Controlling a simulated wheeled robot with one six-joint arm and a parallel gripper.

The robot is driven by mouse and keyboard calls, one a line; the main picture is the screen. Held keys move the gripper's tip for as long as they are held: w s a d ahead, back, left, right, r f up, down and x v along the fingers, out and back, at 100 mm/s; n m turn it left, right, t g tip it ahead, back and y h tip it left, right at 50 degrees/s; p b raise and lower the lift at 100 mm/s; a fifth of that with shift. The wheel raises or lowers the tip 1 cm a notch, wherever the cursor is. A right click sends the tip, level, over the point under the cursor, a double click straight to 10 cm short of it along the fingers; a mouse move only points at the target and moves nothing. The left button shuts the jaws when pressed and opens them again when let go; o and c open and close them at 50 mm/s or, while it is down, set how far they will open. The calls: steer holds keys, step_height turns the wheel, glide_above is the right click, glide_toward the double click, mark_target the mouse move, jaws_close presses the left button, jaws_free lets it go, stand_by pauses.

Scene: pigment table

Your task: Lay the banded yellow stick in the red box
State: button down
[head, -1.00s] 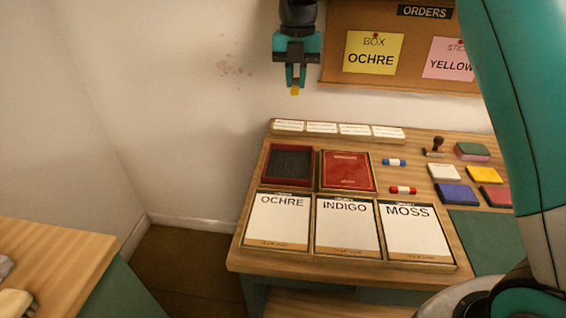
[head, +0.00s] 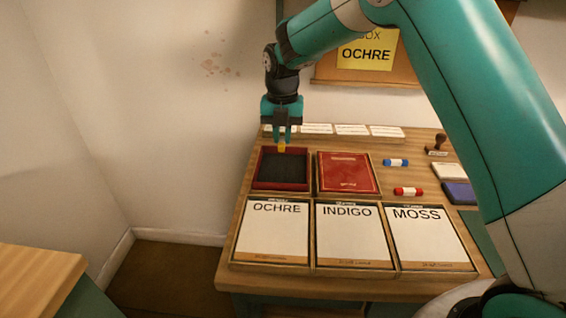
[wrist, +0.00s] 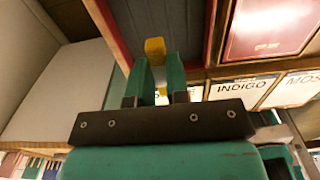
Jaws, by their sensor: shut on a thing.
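My gripper (head: 282,136) is shut on a yellow stick (head: 281,148), whose end shows just below the fingertips. In the wrist view the stick (wrist: 155,47) sticks out past the green fingers (wrist: 158,74); I cannot make out its band. The red box (head: 281,186) is open, with a dark inside, at the back left of the table. My gripper hangs above its back part, and the stick appears above or near the back rim. I cannot tell the exact height. In the wrist view, a red wall of the box (wrist: 106,28) runs left of the stick.
A closed red box (head: 347,172) stands right of the open one. Trays marked OCHRE (head: 276,232), INDIGO (head: 350,236) and MOSS (head: 432,239) lie in front. A blue-banded stick (head: 395,162) and a red-banded stick (head: 408,191) lie to the right. White cards (head: 351,130) line the back.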

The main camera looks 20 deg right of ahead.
mark_target(283, 170)
step_height(283, 170, down, 8)
steer(key=shift+f, duration=0.1)
stand_by(0.4)
steer(key=shift+f, duration=0.1)
steer(key=c, duration=1.1)
jaws_free()
